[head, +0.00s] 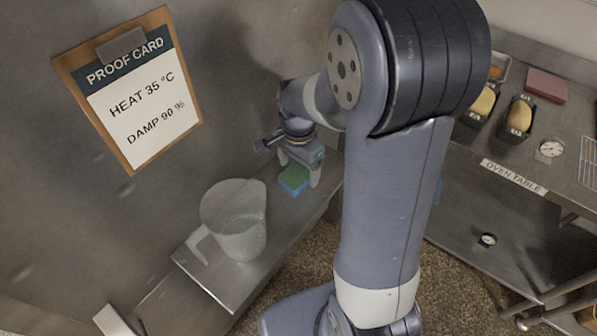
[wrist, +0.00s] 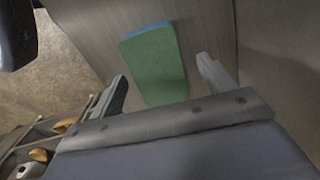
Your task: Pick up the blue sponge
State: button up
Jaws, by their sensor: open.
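The blue sponge (head: 292,187) lies on a narrow metal shelf (head: 225,291) below the wall; it has a green top face and blue sides. In the wrist view the sponge (wrist: 155,66) shows mostly its green face, with a blue edge at the far end. My gripper (head: 298,176) is open above the sponge, with one finger on either side of it. In the wrist view the sponge lies between the two fingertips of my gripper (wrist: 160,72). I cannot tell whether either finger touches it.
A clear plastic jug (head: 236,222) stands on the shelf to the left of the sponge. A proof card on a clipboard (head: 135,100) hangs on the wall. The oven table (head: 560,165) with loaf tins (head: 518,118) and a dial gauge (head: 550,150) is at right.

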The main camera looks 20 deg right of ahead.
jog(key=shift+f, duration=0.45)
jog(key=shift+s, duration=0.1)
jog(key=c, duration=1.1)
